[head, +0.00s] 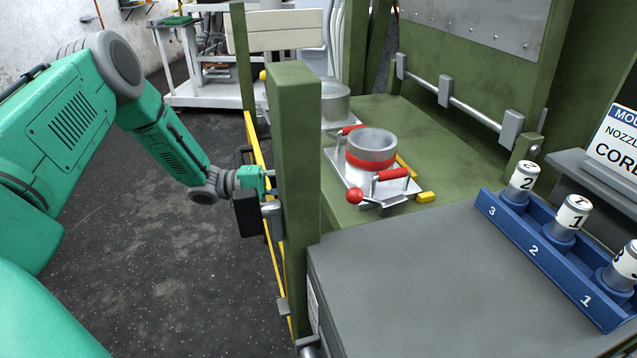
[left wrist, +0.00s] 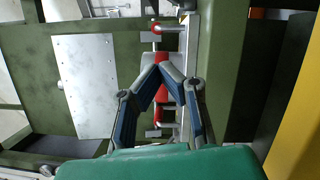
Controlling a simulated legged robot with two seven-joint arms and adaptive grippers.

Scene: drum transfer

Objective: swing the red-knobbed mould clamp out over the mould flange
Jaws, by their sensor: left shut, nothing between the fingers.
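The mould (head: 371,150) is a silver cylinder with a red band, standing on a square pale flange plate (head: 340,170) with two red-gripped handles. The clamp's red knob (head: 354,196) is at the plate's near left corner, at the end of a metal clamp arm (head: 382,204). My left arm reaches from the left to the green post; its gripper is mostly hidden behind the post in the head view. In the left wrist view my left gripper (left wrist: 160,68) is shut and empty, fingertips together in front of the mould's red band (left wrist: 162,88). I cannot make out the knob there.
The green post (head: 297,150) and yellow-edged gate (head: 270,240) stand between my left arm and the mould. A grey cabinet top (head: 400,260) is in front, with a blue rack (head: 545,262) of numbered cylinders at right.

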